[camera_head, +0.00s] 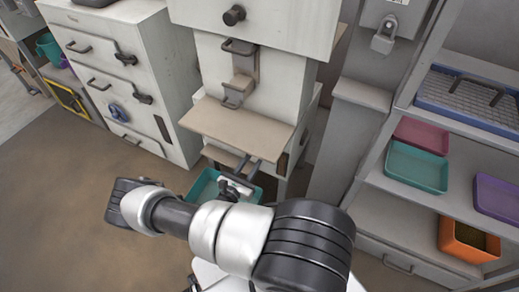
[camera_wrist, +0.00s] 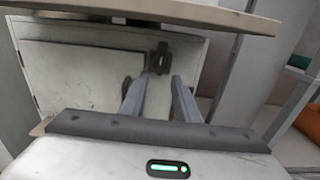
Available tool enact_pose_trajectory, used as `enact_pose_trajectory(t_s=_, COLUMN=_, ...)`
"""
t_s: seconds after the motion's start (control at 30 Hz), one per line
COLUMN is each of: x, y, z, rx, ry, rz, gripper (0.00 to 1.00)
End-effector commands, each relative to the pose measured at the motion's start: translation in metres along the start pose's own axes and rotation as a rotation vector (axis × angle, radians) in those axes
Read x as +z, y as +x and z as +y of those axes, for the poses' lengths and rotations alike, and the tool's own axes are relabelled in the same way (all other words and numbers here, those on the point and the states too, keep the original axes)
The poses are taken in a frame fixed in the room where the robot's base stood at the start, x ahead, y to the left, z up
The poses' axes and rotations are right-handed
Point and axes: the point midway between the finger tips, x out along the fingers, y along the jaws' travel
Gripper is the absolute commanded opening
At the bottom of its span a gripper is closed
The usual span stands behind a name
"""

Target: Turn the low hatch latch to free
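The low hatch (camera_wrist: 85,75) is a pale panel under a jutting board in the wrist view. A small dark latch (camera_wrist: 161,57) stands upright near its right edge. My gripper (camera_wrist: 162,82) points at the latch, its two grey fingers apart with nothing seen held between them. The fingertips look just short of the latch or beside its lower end; I cannot tell whether they touch it. In the head view my gripper (camera_head: 236,184) is below the board, and the latch cannot be made out clearly there.
The tan board (camera_head: 238,124) juts out just above my gripper. A teal bin (camera_head: 203,186) sits beneath it, partly behind my arm. A drawer cabinet (camera_head: 110,75) stands at left, and a shelf rack (camera_head: 385,187) with coloured trays at right. Open floor lies at lower left.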

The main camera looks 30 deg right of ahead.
Motion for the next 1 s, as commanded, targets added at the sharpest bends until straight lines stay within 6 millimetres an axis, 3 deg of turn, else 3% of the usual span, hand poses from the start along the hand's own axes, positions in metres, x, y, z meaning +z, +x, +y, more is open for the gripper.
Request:
enact_pose_trajectory(t_s=0.2, x=0.0, y=-0.053, z=0.001, rx=0.003, ry=-0.001, rz=0.001, gripper=0.29)
enact_pose_trajectory(t_s=0.4, x=0.0, y=-0.084, z=0.0, rx=0.0, ry=0.0, rz=0.001, gripper=0.29)
enact_pose_trajectory(t_s=0.6, x=0.0, y=-0.094, z=-0.001, rx=-0.001, ry=-0.001, rz=0.001, gripper=0.29)
enact_pose_trajectory(t_s=1.0, x=-0.001, y=-0.094, z=-0.001, rx=-0.001, ry=-0.001, rz=0.001, gripper=0.29)
